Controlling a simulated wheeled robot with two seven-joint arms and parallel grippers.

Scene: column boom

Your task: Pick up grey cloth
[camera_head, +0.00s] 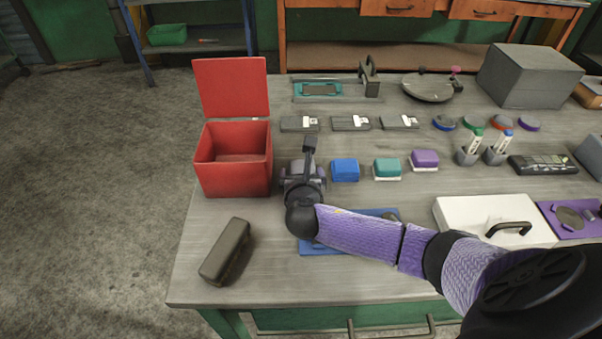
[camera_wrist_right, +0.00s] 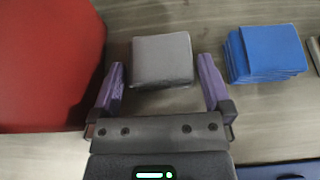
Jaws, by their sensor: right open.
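The grey cloth (camera_wrist_right: 162,60) shows in the right wrist view as a folded grey square pad on the table. My right gripper (camera_wrist_right: 165,85) is open, with its purple fingers on either side of the cloth's near edge; I cannot tell whether they touch it. In the head view my right gripper (camera_head: 303,178) is over the table beside the red box and hides most or all of the grey cloth. My left gripper is not in view.
An open red box (camera_head: 233,178) stands just left of the right gripper. Blue (camera_head: 345,170), teal (camera_head: 387,168) and purple (camera_head: 425,158) folded cloths lie to the right. A dark case (camera_head: 226,250) lies at front left. A white lidded box (camera_head: 480,212) is at right.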

